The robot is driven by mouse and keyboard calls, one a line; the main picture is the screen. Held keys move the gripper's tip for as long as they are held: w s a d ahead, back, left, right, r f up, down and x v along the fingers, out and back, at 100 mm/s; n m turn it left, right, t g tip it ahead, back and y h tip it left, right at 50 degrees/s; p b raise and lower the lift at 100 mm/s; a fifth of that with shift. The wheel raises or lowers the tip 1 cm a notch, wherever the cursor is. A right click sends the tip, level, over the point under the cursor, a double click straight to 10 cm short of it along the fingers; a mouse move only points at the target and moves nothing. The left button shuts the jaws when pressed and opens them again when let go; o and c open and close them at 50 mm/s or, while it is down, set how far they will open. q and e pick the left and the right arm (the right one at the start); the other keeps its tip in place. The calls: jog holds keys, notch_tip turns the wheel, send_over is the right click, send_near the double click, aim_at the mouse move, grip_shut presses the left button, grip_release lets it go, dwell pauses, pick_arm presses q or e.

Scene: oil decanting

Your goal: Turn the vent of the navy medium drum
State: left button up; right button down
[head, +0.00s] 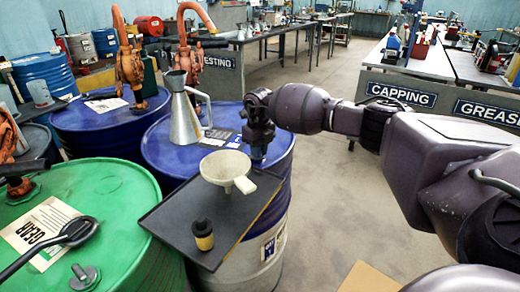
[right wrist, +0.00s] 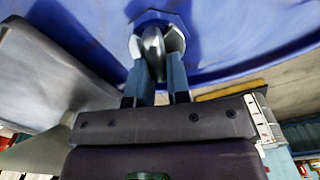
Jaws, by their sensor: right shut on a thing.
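The navy medium drum (head: 278,180) stands in the middle of the head view, with a blue top and a pale lower band. My right gripper (head: 258,156) points down at the right part of its top, near the rim. In the right wrist view the drum top (right wrist: 235,40) fills the upper part. There my right gripper (right wrist: 160,70) is shut on the vent (right wrist: 153,45), a silver metal tab on a round fitting. The vent is hidden behind the gripper in the head view. My left gripper is not in view.
A dark tray (head: 185,225) with a pale funnel (head: 225,168) and a small black-and-yellow item (head: 203,236) lies close to my gripper. A metal jug (head: 183,115) stands on the drum. A green drum (head: 110,190) is at left. Floor to the right is open.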

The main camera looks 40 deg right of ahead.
dwell(0.4)
jog(key=c, duration=1.1)
grip_release()
notch_tip(320, 180, up, 9)
jog(key=shift+r+p, duration=0.2)
jog(key=shift+p, duration=0.3)
jog(key=shift+r, duration=0.75)
